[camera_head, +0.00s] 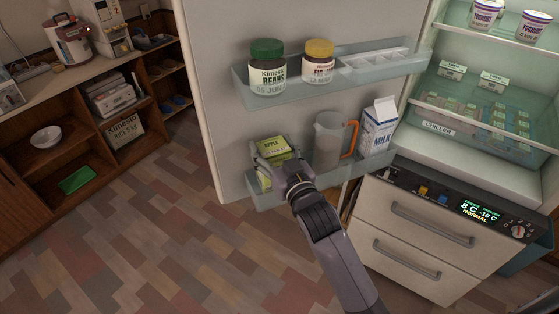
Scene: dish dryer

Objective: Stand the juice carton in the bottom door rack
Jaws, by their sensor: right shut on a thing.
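The juice carton (273,147) is green and yellow with "APPLE" on it. It is upright at the left part of the bottom door rack (333,179). My right gripper (268,164) is shut on the carton from the front, and its wrist hides the carton's lower right side. I cannot tell whether the carton's base rests on the rack floor. My left gripper is not in view.
A clear jug (328,140) with an orange handle and a milk carton (378,126) stand to the right in the same rack. The upper door rack (386,65) holds a beans jar (267,70) and a yellow-lidded jar (318,62). Fridge drawers (420,228) are at right.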

